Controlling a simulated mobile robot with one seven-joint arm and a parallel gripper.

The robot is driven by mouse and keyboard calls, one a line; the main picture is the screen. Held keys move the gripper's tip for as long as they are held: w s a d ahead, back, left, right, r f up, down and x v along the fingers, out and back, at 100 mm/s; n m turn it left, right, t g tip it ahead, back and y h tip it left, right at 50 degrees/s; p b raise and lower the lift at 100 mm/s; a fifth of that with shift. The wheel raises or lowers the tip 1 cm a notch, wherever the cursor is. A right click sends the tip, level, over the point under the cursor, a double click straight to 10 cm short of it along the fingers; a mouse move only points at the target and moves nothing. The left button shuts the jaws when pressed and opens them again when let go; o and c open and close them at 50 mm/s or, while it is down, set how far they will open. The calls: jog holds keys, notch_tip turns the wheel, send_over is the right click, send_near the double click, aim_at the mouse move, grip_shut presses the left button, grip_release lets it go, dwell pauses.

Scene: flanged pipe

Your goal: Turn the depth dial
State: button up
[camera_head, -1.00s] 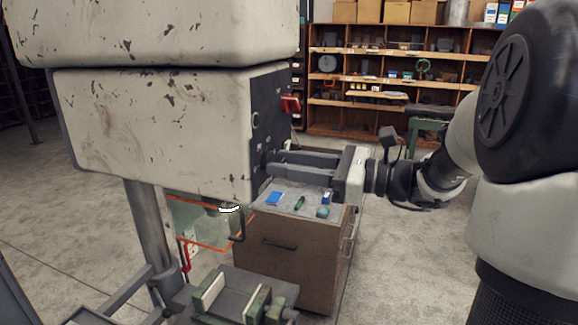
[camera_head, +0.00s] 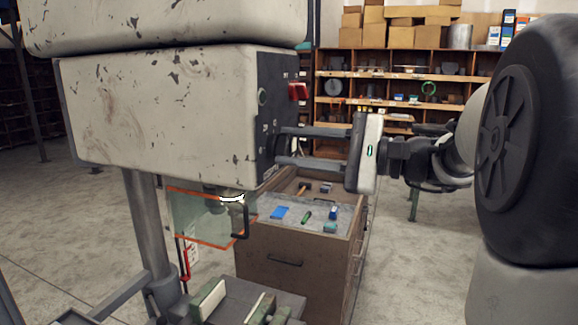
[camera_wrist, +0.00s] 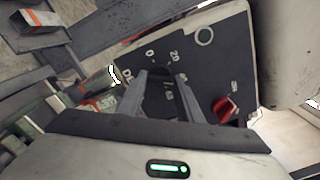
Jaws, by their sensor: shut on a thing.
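The drill press head (camera_head: 165,110) is a worn cream housing with a dark control panel (camera_head: 283,85) on its right side. My gripper (camera_head: 280,147) reaches the panel from the right, its two fingers one above the other. In the wrist view the fingers (camera_wrist: 160,76) close around the dark depth dial (camera_wrist: 161,88) on the panel. Printed marks, including a 0 and a 20, show around it. The fingers hide much of the dial, and its pointer cannot be read.
A red switch (camera_head: 298,91) sits on the panel above my gripper. A clear orange-edged guard (camera_head: 205,222) hangs below the head. A wooden cabinet (camera_head: 285,262) with small tools on top stands below my gripper. Shelves (camera_head: 420,78) stand behind.

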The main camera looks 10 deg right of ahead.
jog(key=shift+f+n+b, duration=0.2)
jog(key=shift+n+b, duration=5.9)
jog(key=shift+b, duration=1.2)
jog(key=shift+r, duration=0.1)
jog(key=o, duration=1.1)
